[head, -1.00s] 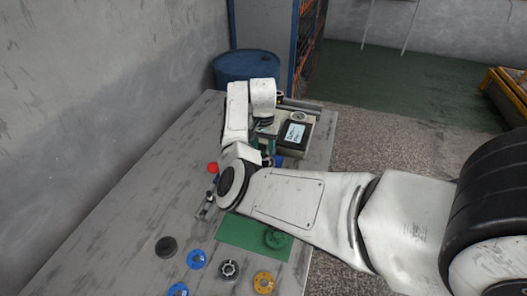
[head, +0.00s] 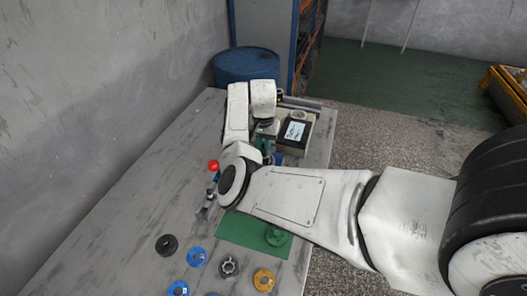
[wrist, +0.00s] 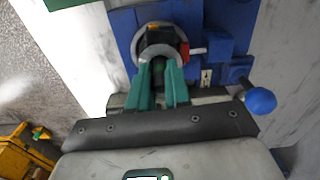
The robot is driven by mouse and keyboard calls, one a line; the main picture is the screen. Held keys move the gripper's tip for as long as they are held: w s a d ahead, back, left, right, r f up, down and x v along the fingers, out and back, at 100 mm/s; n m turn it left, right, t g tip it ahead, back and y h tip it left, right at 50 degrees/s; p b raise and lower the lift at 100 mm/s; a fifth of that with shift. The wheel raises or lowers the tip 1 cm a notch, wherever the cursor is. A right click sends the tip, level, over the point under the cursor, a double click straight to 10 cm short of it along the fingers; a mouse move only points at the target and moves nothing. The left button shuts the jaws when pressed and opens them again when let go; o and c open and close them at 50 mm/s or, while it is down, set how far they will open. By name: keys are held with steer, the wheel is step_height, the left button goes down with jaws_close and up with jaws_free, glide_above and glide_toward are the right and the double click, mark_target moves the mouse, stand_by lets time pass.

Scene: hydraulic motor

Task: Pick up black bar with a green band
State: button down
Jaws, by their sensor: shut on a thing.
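My gripper (wrist: 160,90) has green fingers. In the wrist view they close on a dark bar (wrist: 158,66) with a greenish tint, seen end-on between the fingertips. A pale grey ring (wrist: 142,46) shows around the fingertips, over a blue fixture (wrist: 122,30). Most of the bar is hidden by the fingers, and I cannot make out its band clearly. In the head view my gripper (head: 265,146) is low over the far part of the table, partly hidden by my arm.
A blue ball knob (wrist: 260,100) and a red lever (wrist: 195,51) are close to the fingers. A red knob (head: 213,165) stands left of my wrist. A green mat (head: 240,230) and several discs, one orange (head: 263,280), lie nearer. A boxed device with a screen (head: 294,131) is at right.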

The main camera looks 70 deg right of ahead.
steer(key=shift+r, duration=0.15)
steer(key=shift+r, duration=0.25)
step_height(320, 180, up, 2)
steer(key=shift+d+r+b, duration=0.1)
steer(key=shift+b, duration=0.6)
steer(key=s+a+r, duration=0.2)
steer(key=s+r, duration=0.3)
steer(key=s, duration=0.1)
steer(key=s+a+r+p, duration=0.1)
steer(key=s+a+r, duration=0.2)
steer(key=s+r, duration=0.2)
steer(key=shift+s+a, duration=0.25)
steer(key=shift+s, duration=0.75)
steer(key=shift+r+p, duration=0.15)
steer(key=shift+p, duration=0.25)
steer(key=shift+r+p, duration=1.55)
steer(key=shift+p, duration=0.4)
